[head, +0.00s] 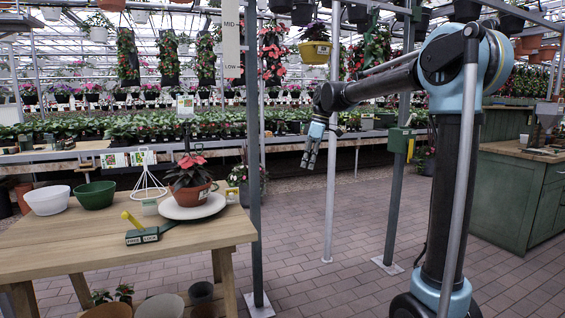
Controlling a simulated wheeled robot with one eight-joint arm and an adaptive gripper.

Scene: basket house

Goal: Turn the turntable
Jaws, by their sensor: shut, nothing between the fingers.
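The turntable (170,211) is a white round disc on the wooden table at the left. A terracotta pot (193,195) with a red-leaved plant stands upright on it. In front of it is a dark green block (143,237) with two pale labels that seem to read FREE and LOCK. A yellow-ended lever (130,219) sticks up beside the block, nearer its left label. My gripper (309,164) is shut and empty. It hangs fingers down in the air, right of the table and well apart from the turntable.
The wooden table (60,242) also holds a white bowl (47,200), a green bowl (95,195) and a white wire stand (149,180). A grey post (254,150) rises at the table's right edge, between turntable and gripper. Brick floor (320,220) is open ahead.

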